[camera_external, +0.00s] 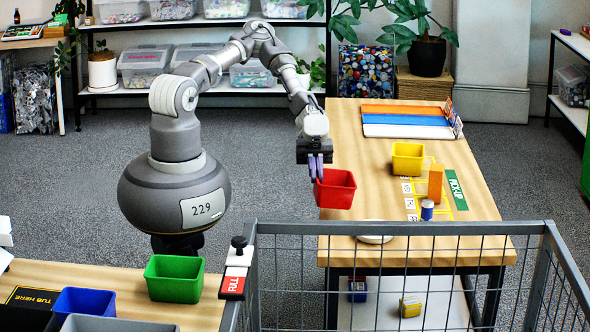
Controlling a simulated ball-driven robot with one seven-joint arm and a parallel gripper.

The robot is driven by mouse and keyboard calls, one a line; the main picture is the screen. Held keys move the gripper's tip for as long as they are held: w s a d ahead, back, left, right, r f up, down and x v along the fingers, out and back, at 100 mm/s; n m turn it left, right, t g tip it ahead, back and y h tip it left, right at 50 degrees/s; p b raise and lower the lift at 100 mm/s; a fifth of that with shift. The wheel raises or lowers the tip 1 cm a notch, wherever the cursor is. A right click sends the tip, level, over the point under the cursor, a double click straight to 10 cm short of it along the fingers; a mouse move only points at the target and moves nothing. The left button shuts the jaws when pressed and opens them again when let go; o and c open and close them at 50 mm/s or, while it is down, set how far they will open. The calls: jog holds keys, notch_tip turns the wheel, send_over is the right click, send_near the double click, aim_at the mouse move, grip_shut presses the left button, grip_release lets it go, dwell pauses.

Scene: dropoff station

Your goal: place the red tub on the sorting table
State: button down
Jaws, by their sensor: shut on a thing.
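The red tub (336,190) hangs upright from my gripper (317,170) at the left edge of the sorting table (365,222). My gripper is shut on the tub's left wall, with its fingers pointing down. The tub's right part overlaps the tabletop in the picture. I cannot tell for sure whether its bottom touches the table or is above it.
On the table stand a yellow tub (408,158), an orange block (436,182), a blue-and-white can (427,210) and a white dish (374,239). Striped trays (405,120) lie at the back. A wire fence (400,270) stands in front. A green tub (174,279) sits front left.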

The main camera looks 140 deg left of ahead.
jog(key=w+d+r+n+y, duration=0.1)
jog(key=w+d+r, duration=0.2)
jog(key=d, duration=0.3)
jog(key=w+d+r+n+t+y, duration=0.1)
jog(key=w+d+r+n+y, duration=0.1)
jog(key=w+d+r, duration=0.2)
jog(key=w+d+r+n+t+y+b, duration=0.1)
jog(key=w+d+r, duration=0.2)
jog(key=d, duration=0.6)
jog(key=shift+w+r+y, duration=0.3)
jog(key=shift+w, duration=0.65)
